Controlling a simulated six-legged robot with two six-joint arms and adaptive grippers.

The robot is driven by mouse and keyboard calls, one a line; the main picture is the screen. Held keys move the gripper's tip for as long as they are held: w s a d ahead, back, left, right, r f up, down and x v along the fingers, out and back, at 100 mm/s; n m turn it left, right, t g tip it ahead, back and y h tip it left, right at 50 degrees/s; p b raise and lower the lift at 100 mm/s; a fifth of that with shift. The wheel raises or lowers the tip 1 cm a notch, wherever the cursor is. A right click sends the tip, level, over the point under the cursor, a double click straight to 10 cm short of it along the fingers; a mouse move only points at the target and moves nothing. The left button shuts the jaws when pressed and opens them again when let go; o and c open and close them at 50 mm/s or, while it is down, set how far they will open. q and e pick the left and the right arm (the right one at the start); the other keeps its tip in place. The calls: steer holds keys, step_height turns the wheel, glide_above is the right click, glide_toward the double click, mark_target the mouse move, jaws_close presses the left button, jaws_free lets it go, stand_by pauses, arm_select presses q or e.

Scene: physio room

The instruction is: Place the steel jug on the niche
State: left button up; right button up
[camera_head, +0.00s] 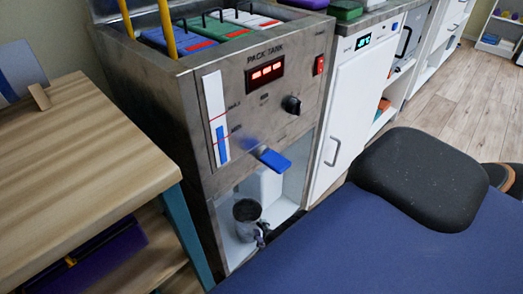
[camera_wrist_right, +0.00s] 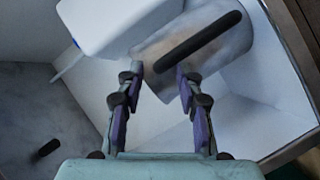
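The steel jug (camera_head: 246,211) is inside the white-walled niche (camera_head: 272,190) at the bottom of the steel pack tank, and its dark opening faces up. In the right wrist view the jug (camera_wrist_right: 226,50) has a black bar handle (camera_wrist_right: 198,42) and looks tilted in the picture. My right gripper (camera_head: 263,234) is at the niche's mouth, just in front of the jug. In the wrist view its fingertips (camera_wrist_right: 160,70) are apart, close to the jug's lower edge, and nothing is clamped between them. I cannot tell whether the jug touches the niche floor. My left gripper is not visible.
A blue tap lever (camera_head: 273,158) sticks out above the niche. A wooden table (camera_head: 80,180) stands at left, and a blue padded couch (camera_head: 400,250) with a black headrest (camera_head: 425,175) fills the lower right. A white cabinet (camera_head: 345,115) adjoins the tank.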

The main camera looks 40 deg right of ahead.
steer(key=shift+r, duration=0.15)
steer(key=p+v, duration=0.4)
steer(key=v, duration=0.8)
